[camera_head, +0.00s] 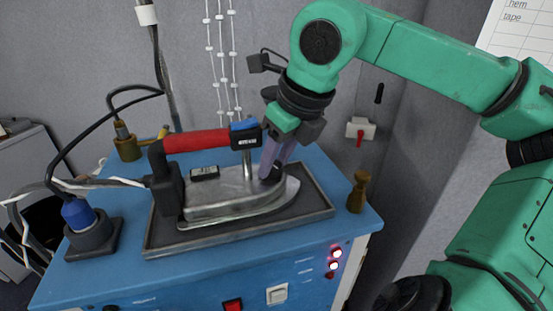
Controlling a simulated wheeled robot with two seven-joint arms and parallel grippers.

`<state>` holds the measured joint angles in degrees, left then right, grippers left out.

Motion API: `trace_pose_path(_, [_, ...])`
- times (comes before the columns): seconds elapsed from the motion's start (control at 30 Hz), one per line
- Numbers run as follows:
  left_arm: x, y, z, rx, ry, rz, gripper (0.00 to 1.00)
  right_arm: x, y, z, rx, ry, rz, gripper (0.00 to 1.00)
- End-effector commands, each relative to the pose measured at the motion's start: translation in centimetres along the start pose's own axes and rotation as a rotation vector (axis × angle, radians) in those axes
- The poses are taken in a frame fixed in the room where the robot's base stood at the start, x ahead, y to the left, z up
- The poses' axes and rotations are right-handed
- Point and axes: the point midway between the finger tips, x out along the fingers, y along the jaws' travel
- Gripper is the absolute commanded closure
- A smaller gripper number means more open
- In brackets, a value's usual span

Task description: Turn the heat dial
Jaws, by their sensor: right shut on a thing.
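A steam iron (222,198) with a red handle (197,141) lies flat on a dark metal rest (318,205) on the blue table (338,165). The heat dial (271,177) is a small dark knob on top of the iron's body, near its right, pointed end. My right gripper (272,168) comes down from above, with its purplish fingers shut on the dial. The fingers hide much of the dial, and I cannot read its setting. My left gripper is not in view.
A brown wooden peg (357,192) stands near the right edge. Lit lamps (336,253) and switches (277,293) are on the front panel. Thin cords hang behind.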

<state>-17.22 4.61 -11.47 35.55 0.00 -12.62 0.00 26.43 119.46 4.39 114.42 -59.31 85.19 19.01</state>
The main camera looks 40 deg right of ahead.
Motion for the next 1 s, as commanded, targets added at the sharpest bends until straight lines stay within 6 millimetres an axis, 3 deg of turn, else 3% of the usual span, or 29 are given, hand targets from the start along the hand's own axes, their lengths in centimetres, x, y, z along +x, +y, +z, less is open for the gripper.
trace_pose_path(0.57, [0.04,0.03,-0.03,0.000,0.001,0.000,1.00,-0.07,0.06,0.03,0.039,0.000,-0.015,1.00])
trace_pose_path(0.6, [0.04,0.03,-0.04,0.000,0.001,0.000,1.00,-0.07,0.06,0.03,0.039,0.000,-0.015,0.54])
trace_pose_path(0.67, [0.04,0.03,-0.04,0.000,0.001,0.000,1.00,-0.07,0.06,0.03,0.038,0.000,-0.015,0.31])
trace_pose_path(0.7, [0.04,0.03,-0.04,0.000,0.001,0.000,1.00,-0.06,0.06,0.03,0.038,0.000,-0.015,0.27])
trace_pose_path(1.0, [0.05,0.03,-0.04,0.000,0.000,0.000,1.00,-0.18,0.04,0.02,0.038,0.000,-0.015,0.27])
